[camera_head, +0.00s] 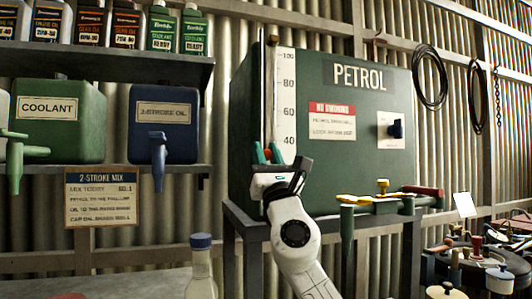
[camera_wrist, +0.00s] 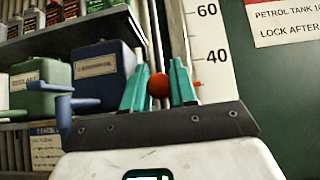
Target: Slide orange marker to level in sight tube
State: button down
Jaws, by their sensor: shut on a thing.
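The green petrol tank (camera_head: 350,165) has a white scale (camera_head: 287,65) on its left front, numbered 40 to 100 in the head view. The narrow sight tube (camera_head: 271,75) stands upright just left of the scale. My gripper (camera_head: 268,155) is at the tube's lower part, with its teal fingers shut on the orange marker. The marker (camera_wrist: 158,86) shows as a round orange-red knob between the fingers in the wrist view. It sits a little below the 40 mark there. I cannot make out the liquid level in the tube.
A shelf at left holds several bottles (camera_head: 124,25), with a green coolant container (camera_head: 62,112) and a blue oil container (camera_head: 163,110) below. A bottle (camera_head: 200,265) stands in front. Taps and pipes (camera_head: 385,198) project at the tank's lower right.

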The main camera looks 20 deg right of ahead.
jog(key=shift+f+b, duration=1.2)
jog(key=shift+f, duration=0.65)
jog(key=c, duration=0.9)
grip_release()
jog(key=shift+c, duration=0.2)
jog(key=v, duration=1)
jog(key=shift+s+f+p, duration=0.25)
jog(key=shift+p, duration=0.2)
